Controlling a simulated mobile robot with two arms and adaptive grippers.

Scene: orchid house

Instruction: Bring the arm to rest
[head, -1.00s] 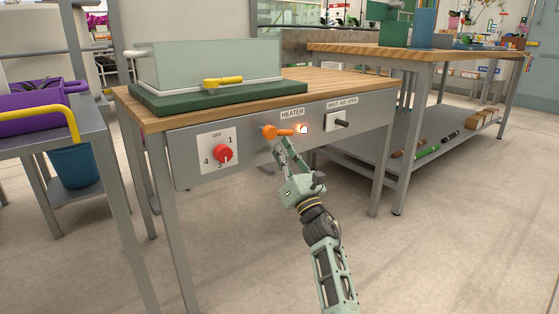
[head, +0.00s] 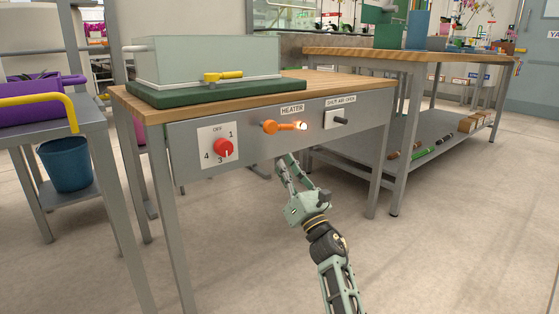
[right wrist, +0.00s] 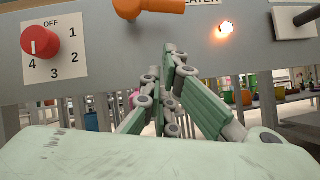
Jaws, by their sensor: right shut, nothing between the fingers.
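My right gripper (head: 287,160) is shut and empty, just below the front panel of the wooden-topped bench. In the right wrist view its closed fingers (right wrist: 174,52) point up toward the panel, with a gap below the orange handle. My right arm reaches up from the bottom of the head view. The orange heater handle (head: 285,127) lies sideways, its free end to the right, next to a glowing lamp (head: 303,126). Both also show in the right wrist view, the handle (right wrist: 150,7) cut by the top edge and the lamp (right wrist: 226,28) lit. My left gripper is not in view.
The panel (head: 190,170) also carries a red dial (head: 223,148) and a dark lever on a white plate (head: 341,120). A glass-walled case (head: 205,62) stands on the bench. A purple crate (head: 30,108) is at left. Open floor (head: 440,240) lies at right.

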